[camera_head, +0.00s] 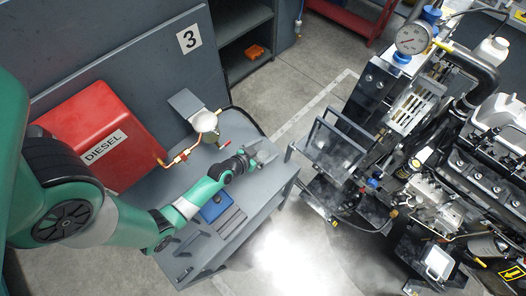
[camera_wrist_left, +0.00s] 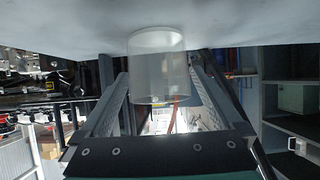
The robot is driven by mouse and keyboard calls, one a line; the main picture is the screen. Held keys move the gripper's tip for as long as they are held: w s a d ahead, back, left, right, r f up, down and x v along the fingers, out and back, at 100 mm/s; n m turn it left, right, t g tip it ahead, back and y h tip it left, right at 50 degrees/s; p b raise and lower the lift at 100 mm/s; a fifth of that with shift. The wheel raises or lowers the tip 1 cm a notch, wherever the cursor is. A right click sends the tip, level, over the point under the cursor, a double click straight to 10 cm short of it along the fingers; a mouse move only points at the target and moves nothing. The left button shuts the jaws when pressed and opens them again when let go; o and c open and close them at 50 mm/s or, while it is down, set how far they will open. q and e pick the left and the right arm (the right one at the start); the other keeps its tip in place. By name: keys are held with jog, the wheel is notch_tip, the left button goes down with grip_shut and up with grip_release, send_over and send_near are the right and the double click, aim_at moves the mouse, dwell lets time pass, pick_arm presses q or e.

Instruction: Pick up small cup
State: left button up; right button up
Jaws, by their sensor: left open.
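The small cup (camera_wrist_left: 158,65) is a translucent, pale cylinder in the left wrist view. That view looks upside down, so the cup appears to hang from the grey bench top along the upper edge. My left gripper (camera_head: 264,154) is low over the grey bench near its right end in the head view. It is open; in the left wrist view its two fingers (camera_wrist_left: 160,85) lie on either side of the cup. I cannot tell whether either finger touches it. I cannot make out the cup in the head view. My right gripper is not in view.
A blue item (camera_head: 215,207) lies beside the forearm. The engine rig (camera_head: 440,190) stands right, across a floor gap.

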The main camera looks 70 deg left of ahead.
aim_at(268, 150)
pick_arm(q)
jog(key=shift+x, duration=1)
jog(key=c, duration=1.2)
jog(key=shift+r, duration=0.55)
jog(key=shift+c, duration=0.2)
notch_tip(268, 150, up, 3)
jog(key=shift+f+p, duration=0.1)
jog(key=shift+p, duration=1)
jog(key=w+d+r+p+v, duration=0.1)
jog(key=p+v, duration=0.1)
jog(key=v, duration=0.6)
jog(key=w+d+p+v, duration=0.1)
jog(key=d+v, duration=0.1)
jog(key=v, duration=0.7)
jog(key=w+d+r+m+t+h, duration=0.1)
jog(key=w+d+r+m+h, duration=0.3)
jog(key=w, duration=0.5)
jog(key=w+d+r+m+h, duration=0.1)
jog(key=w+d, duration=0.6)
jog(key=w, duration=0.1)
jog(key=s+r+p, duration=0.3)
jog(key=r+p, duration=0.3)
jog(key=p, duration=0.2)
jog(key=s+r+p, duration=0.3)
jog(key=r+p, duration=0.4)
jog(key=p, duration=0.1)
jog(key=shift+s+a+r, duration=0.25)
jog(key=shift+s+r, duration=0.1)
